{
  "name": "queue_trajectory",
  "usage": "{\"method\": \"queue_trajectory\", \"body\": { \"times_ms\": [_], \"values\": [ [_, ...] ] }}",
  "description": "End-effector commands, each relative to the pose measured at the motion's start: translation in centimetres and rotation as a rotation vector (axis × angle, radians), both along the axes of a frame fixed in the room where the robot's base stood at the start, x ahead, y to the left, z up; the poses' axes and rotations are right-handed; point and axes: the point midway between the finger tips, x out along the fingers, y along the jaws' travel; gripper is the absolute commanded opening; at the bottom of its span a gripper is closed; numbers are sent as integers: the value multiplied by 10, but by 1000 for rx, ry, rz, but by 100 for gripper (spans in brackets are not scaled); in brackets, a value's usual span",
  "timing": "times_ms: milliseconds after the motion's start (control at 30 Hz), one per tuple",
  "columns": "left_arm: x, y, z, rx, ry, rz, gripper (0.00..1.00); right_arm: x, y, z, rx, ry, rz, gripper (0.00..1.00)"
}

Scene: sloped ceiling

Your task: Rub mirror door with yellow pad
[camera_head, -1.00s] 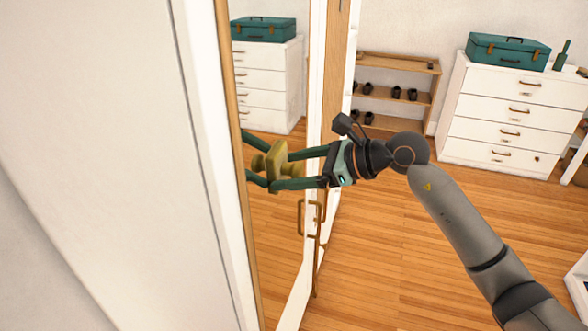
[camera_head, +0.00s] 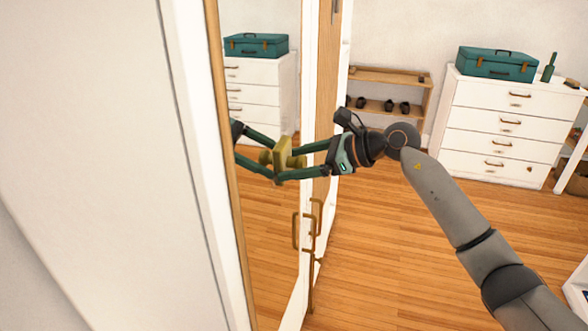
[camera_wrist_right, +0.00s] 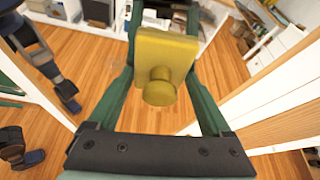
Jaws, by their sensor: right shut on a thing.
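The mirror door (camera_head: 268,225) stands at the left in the head view, with a wooden edge and a reflection of the room. My right gripper (camera_head: 288,161) is shut on the yellow pad (camera_head: 283,153), one teal finger on each side. The pad is at the mirror face and meets its own reflection; whether it fully touches is hard to tell. In the right wrist view, the pad (camera_wrist_right: 165,55) and its round knob (camera_wrist_right: 160,88) sit between the fingers of the right gripper (camera_wrist_right: 163,75). My left gripper is not in view.
A brass handle (camera_head: 315,216) is on the door edge below my gripper. A white dresser (camera_head: 510,125) with a teal case (camera_head: 498,62) and a shoe rack (camera_head: 390,98) stand behind. The wooden floor (camera_head: 390,250) is clear. A white panel (camera_head: 95,150) fills the left.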

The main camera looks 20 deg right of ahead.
Motion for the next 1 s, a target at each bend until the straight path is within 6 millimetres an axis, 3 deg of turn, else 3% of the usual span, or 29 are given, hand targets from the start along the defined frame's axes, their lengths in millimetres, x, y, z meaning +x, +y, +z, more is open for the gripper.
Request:
{"method": "queue_trajectory", "body": {
  "times_ms": [767,1000],
  "values": [
    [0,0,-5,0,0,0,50,36,-25,1,2,-2,1,39],
    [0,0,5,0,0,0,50,36,-25,15,1,-3,0,39]
  ]
}}
